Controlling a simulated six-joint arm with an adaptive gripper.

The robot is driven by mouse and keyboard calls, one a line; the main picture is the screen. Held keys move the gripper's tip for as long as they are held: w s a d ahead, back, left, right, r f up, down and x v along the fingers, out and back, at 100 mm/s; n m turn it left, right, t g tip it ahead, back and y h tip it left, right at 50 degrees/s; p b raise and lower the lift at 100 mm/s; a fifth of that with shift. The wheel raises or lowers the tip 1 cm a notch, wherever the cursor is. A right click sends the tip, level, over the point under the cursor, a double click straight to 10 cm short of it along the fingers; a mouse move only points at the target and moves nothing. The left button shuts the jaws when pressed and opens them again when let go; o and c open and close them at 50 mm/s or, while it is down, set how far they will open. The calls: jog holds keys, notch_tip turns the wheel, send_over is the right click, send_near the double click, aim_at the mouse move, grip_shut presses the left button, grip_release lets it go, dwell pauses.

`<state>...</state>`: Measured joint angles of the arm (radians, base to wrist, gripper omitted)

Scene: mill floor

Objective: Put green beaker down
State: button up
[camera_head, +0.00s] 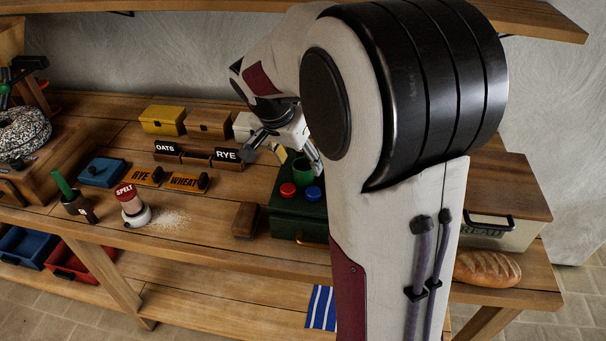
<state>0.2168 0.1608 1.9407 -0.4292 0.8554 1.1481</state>
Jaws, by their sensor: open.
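A small green beaker (303,171) stands upright on the dark green box (287,231), behind its red and blue round tops. My gripper (285,160) is open above the box, with its fingers spread wide. One finger is to the left of the beaker and the other is close to its right side. I cannot tell whether the right finger touches it. My own arm hides the right part of the box and part of the gripper.
A red round top (288,190) and a blue one (313,194) sit at the box's front. A brown block (245,220) stands left of the box. The RYE sign (227,155) and the yellow box (163,120) are farther back. A SPELT shaker (131,203) stands near spilled flour.

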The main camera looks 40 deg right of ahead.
aim_at(303, 172)
jog(key=shift+m, duration=0.4)
jog(key=shift+f, duration=0.1)
jog(key=shift+x, duration=1.1)
jog(key=shift+d+f, duration=0.1)
jog(key=shift+w, duration=0.1)
jog(key=shift+w+x, duration=0.2)
jog(key=shift+x, duration=1.1)
jog(key=shift+w+x, duration=0.2)
jog(key=shift+x, duration=1.05)
jog(key=shift+d, duration=0.15)
jog(key=c, duration=1.4)
jog(key=shift+c, duration=0.2)
